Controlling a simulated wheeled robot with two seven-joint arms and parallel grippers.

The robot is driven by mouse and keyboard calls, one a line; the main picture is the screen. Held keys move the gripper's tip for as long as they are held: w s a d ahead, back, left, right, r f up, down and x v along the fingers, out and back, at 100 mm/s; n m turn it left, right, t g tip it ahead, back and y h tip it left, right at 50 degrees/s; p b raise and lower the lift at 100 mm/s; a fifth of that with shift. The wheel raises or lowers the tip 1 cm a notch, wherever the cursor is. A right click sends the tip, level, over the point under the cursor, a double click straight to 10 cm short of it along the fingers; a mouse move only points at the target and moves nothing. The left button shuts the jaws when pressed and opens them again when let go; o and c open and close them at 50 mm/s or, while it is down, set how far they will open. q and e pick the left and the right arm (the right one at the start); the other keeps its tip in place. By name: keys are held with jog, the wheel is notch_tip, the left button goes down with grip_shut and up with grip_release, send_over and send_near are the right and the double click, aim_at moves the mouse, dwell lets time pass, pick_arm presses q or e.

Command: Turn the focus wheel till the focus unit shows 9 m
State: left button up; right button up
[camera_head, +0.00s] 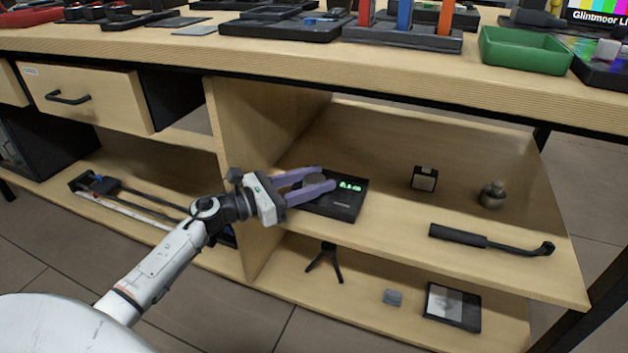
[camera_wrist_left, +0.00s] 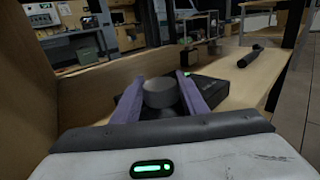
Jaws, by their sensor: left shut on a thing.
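The focus unit (camera_head: 345,203) is a flat black box on the upper shelf under the bench. Its green display (camera_head: 350,186) is lit, but the digits are too small to read surely. The focus wheel (camera_head: 314,180) is a grey round knob on top of the unit; it also shows in the left wrist view (camera_wrist_left: 160,92). My left gripper (camera_head: 328,179) reaches in from the left, its two purple fingers on either side of the wheel and shut on it. The fingers hide part of the unit. My right gripper is in neither view.
On the same shelf are a small black box (camera_head: 424,178), a round metal object (camera_head: 493,195) and a black bar-like tool (camera_head: 490,241). The shelf's upright panel (camera_head: 243,150) stands left of the unit. The bench top (camera_head: 300,58) overhangs the shelf.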

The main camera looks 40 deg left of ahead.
aim_at(314, 178)
pick_arm(q)
jog(key=o, duration=1)
jog(key=shift+o, duration=0.2)
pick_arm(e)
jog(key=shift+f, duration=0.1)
pick_arm(q)
jog(key=shift+r, duration=0.3)
notch_tip(314, 178, up, 8)
jog(key=p, duration=0.4)
jog(key=shift+r, duration=0.25)
jog(key=shift+r+p, duration=0.35)
jog(key=shift+r, duration=0.05)
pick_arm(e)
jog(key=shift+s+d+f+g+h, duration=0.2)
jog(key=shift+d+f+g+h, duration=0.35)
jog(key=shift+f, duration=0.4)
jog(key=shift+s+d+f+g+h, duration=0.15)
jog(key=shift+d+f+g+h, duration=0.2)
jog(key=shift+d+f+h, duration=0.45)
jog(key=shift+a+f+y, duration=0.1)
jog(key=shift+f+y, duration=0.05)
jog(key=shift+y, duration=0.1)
